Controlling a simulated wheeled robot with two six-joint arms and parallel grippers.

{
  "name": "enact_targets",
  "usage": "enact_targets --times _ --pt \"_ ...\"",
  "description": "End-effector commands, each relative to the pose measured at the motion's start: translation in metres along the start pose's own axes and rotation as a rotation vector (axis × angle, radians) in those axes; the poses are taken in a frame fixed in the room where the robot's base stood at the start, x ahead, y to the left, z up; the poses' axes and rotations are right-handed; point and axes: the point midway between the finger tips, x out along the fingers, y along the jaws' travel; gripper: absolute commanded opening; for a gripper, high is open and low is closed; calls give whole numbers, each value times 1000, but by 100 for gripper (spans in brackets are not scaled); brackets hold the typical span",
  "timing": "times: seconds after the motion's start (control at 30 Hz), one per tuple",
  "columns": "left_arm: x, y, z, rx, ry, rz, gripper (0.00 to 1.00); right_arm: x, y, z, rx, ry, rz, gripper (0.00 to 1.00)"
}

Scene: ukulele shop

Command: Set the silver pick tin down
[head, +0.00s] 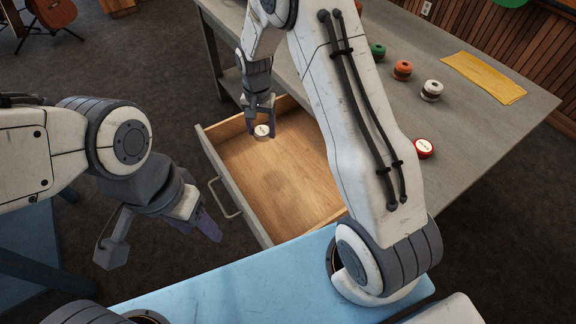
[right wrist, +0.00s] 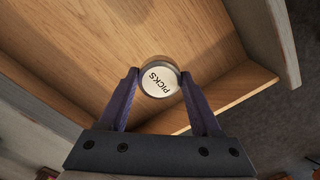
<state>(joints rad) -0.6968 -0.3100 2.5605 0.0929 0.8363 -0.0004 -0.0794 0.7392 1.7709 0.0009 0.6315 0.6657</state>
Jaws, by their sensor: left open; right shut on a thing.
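The silver pick tin (head: 262,130) is round, with a white lid marked PICKS. My right gripper (head: 260,117) is shut on it and holds it above the open wooden drawer (head: 290,185), near the drawer's far left part. In the right wrist view, the tin (right wrist: 159,80) is between the two fingertips (right wrist: 160,82), with the drawer floor (right wrist: 130,30) beyond it. A soft shadow lies on the drawer floor. The gap between tin and floor is hard to judge. My left gripper (head: 200,215) is open and empty, left of the drawer front.
The drawer is pulled out from a grey table (head: 480,130). The drawer inside looks otherwise empty.

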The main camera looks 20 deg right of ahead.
Motion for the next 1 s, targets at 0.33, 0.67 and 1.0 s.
enact_targets --times 0.33,0.67,1.0 --pt "0 0 0 0 1 0 55 53 0 0 6 -1 0 11" --pt "0 0 0 0 1 0 55 90 1 0 6 -1 1 11" --pt "3 0 0 0 1 0 55 94 1 -1 6 0 0 11"
